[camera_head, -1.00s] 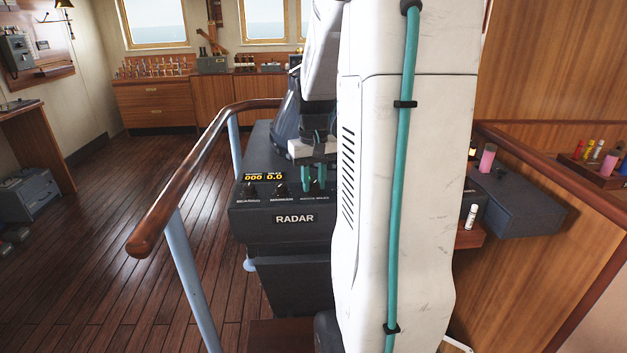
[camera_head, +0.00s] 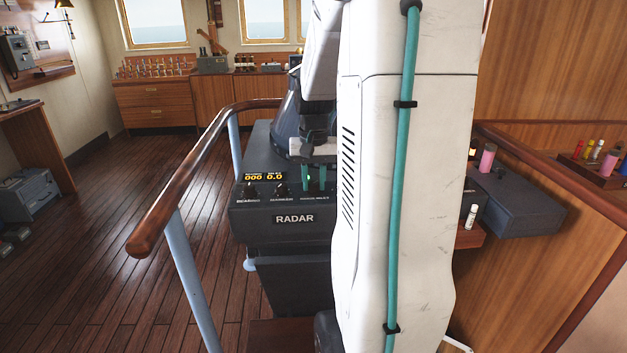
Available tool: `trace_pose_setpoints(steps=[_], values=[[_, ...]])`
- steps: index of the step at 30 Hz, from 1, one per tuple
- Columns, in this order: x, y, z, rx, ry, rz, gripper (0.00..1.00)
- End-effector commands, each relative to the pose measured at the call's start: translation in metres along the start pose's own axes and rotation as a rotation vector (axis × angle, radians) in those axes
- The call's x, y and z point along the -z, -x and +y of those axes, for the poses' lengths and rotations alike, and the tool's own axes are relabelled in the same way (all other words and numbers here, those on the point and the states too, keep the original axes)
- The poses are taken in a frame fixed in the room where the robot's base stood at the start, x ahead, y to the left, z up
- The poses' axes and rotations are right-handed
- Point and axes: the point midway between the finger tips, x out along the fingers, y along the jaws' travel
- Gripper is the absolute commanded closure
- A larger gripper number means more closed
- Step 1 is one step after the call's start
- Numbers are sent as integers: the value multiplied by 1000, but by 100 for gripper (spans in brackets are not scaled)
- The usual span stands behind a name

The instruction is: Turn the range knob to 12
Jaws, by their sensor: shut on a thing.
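The dark radar console (camera_head: 262,223) stands left of my white arm, with a "RADAR" plate on its front. Its display (camera_head: 264,177) reads 000 and 0.0. Two dark knobs show on its sloped panel, a left knob (camera_head: 249,189) and a middle knob (camera_head: 281,189). My gripper (camera_head: 314,184) points down with its teal fingers shut around a third knob, the range knob, at the right of the row. The fingers cover most of that knob, so its pointer and scale cannot be read. My arm hides the console's right part.
A wooden handrail (camera_head: 190,185) on pale blue posts curves around the console's left side. To the right, a grey box (camera_head: 522,208) and a small white bottle (camera_head: 471,217) stand by a wooden panel.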

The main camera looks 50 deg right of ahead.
Motion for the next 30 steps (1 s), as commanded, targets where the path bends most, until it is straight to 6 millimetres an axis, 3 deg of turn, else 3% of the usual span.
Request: trace_pose_setpoints(steps=[1, 2, 4, 14, 24, 30], values=[[0, 0, 0, 0, -1, 1, 96], [0, 0, 0, 0, -1, 1, 71], [0, 0, 0, 0, 0, 1, 52], [0, 3, 0, 0, 1, 1, 52], [0, 55, 0, 0, 0, 4, 52], [0, 75, 0, 0, 0, 1, 52]])
